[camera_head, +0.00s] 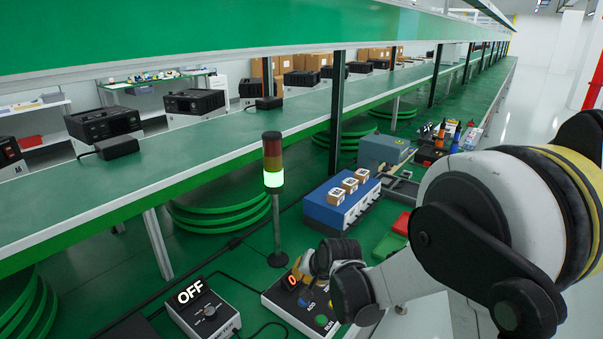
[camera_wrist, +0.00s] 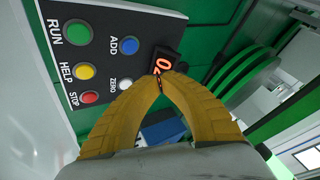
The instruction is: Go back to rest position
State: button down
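My gripper (camera_head: 304,268) is low in the head view, over the back part of the control panel (camera_head: 277,292). In the wrist view, the yellow fingers of my gripper (camera_wrist: 160,80) meet at their tips with nothing seen between them. The tips overlap the edge of the panel's display (camera_wrist: 165,62), which is lit orange-red; it reads 0 in the head view. The wrist view shows the green RUN (camera_wrist: 77,32), blue ADD (camera_wrist: 129,45), yellow HELP (camera_wrist: 84,71), white ZERO (camera_wrist: 125,85) and red STOP (camera_wrist: 89,97) buttons. Contact with the panel cannot be told.
A signal tower (camera_head: 273,185) glows green behind the panel. A box with a knob (camera_head: 205,314) and an OFF sign stands left. A blue case (camera_head: 325,212) bears small cubes (camera_head: 336,196). Green shelving (camera_head: 180,150) spans behind; its posts and overhead beam limit room.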

jog(key=s+d+r+h, duration=0.1)
jog(key=s+d+r, duration=0.5)
jog(key=r, duration=0.3)
jog(key=s+d+r+n, duration=0.1)
jog(key=s+d+r, duration=0.1)
jog(key=s+d, duration=0.2)
jog(key=s+d+r+n+h, duration=0.1)
jog(key=s+d, duration=0.3)
jog(key=s, duration=0.6)
jog(key=s+d+r+n+h, duration=0.1)
jog(key=s+d+r, duration=0.2)
jog(key=s, duration=0.4)
jog(key=shift+s+d+r+t, duration=0.3)
jog(key=shift+s+d+r, duration=0.05)
jog(key=shift+d, duration=0.3)
